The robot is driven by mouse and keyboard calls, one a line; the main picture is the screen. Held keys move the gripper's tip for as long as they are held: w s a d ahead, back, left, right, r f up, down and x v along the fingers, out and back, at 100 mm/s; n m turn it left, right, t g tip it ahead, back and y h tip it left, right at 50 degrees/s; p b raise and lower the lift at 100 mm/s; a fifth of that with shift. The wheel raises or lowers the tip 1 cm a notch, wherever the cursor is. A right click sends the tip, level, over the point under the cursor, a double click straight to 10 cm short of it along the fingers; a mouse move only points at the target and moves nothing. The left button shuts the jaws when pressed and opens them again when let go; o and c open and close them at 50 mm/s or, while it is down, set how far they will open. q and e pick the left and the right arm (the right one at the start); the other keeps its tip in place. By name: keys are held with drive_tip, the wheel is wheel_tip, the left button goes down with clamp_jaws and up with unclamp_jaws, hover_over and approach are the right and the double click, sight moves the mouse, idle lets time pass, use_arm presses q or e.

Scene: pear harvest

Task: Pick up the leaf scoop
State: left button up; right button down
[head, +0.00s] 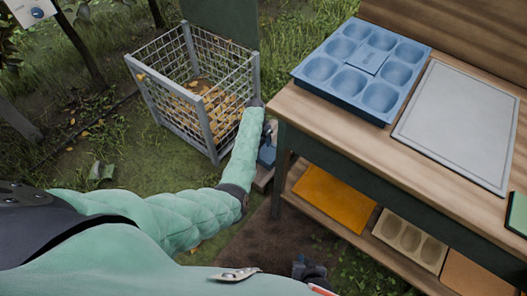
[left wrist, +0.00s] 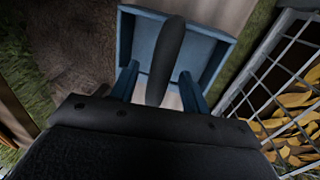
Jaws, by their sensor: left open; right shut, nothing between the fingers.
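The leaf scoop (head: 266,156) is a blue, square-edged pan, low beside the table's left end in the head view, partly hidden by my left arm. In the left wrist view the scoop (left wrist: 215,55) shows its blue rim and a dark handle (left wrist: 166,60) pointing toward the camera. My left gripper (head: 268,132) is just above the scoop. Its fingers (left wrist: 158,88) are open, one on each side of the handle, with gaps visible. My right gripper (head: 310,270) is shut and empty at the bottom of the head view.
A wire bin (head: 184,37) of yellow leaves stands left of the scoop. The wooden table (head: 300,112) holds a blue tray (head: 302,75) and a grey board (head: 455,125). Its lower shelf carries an orange mat (head: 333,198) and a beige tray (head: 410,240). Grass lies left.

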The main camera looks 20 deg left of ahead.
use_arm(q)
drive_tip(key=shift+s+d+f, duration=0.1)
drive_tip(key=shift+d+f, duration=0.05)
drive_tip(key=shift+f, duration=0.5)
drive_tip(key=shift+c, duration=0.3)
clamp_jaws()
drive_tip(key=shift+r, duration=0.1)
